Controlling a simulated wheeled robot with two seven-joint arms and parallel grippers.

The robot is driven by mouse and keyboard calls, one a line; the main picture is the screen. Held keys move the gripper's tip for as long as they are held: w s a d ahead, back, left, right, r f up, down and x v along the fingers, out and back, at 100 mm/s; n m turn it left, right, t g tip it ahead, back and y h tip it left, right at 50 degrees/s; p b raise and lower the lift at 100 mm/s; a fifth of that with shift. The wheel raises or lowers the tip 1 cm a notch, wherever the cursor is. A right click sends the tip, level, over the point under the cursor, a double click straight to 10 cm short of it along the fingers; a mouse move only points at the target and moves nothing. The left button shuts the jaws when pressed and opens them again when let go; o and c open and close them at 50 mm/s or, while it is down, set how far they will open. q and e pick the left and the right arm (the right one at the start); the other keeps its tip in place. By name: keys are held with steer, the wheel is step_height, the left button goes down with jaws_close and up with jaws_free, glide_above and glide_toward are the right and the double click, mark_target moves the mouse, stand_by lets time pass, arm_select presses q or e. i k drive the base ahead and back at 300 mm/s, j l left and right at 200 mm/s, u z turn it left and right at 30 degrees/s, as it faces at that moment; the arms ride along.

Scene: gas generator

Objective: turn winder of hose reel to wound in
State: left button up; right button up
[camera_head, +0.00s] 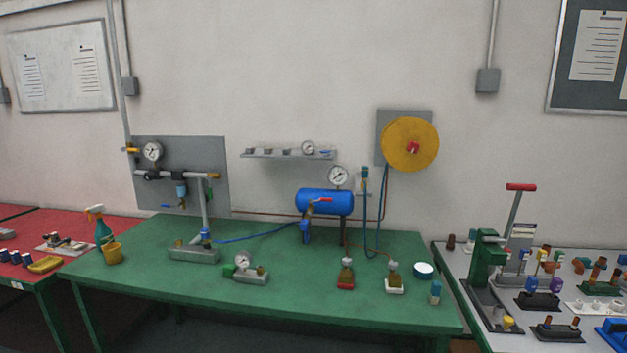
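The hose reel (400,135) is a yellow disc on a grey plate fixed to the back wall, right of centre. A small red part, which looks like the winder (413,147), sits at the middle of the disc. A blue hose (381,205) hangs from below the reel toward the green table. Neither of my grippers shows in the head view. Nothing blocks the view of the reel's face.
The green table (230,290) stands below the reel, with a blue tank (325,201), small bottles (346,274) and fittings on it. A grey table (478,320) at right holds a green press (488,260) with a red-handled lever. A red table (20,230) is at left.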

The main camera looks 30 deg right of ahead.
mark_target(413, 146)
steer(key=z, duration=1.6)
steer(key=l+u, duration=0.4)
steer(key=i+j, duration=0.05)
steer(key=j, duration=0.05)
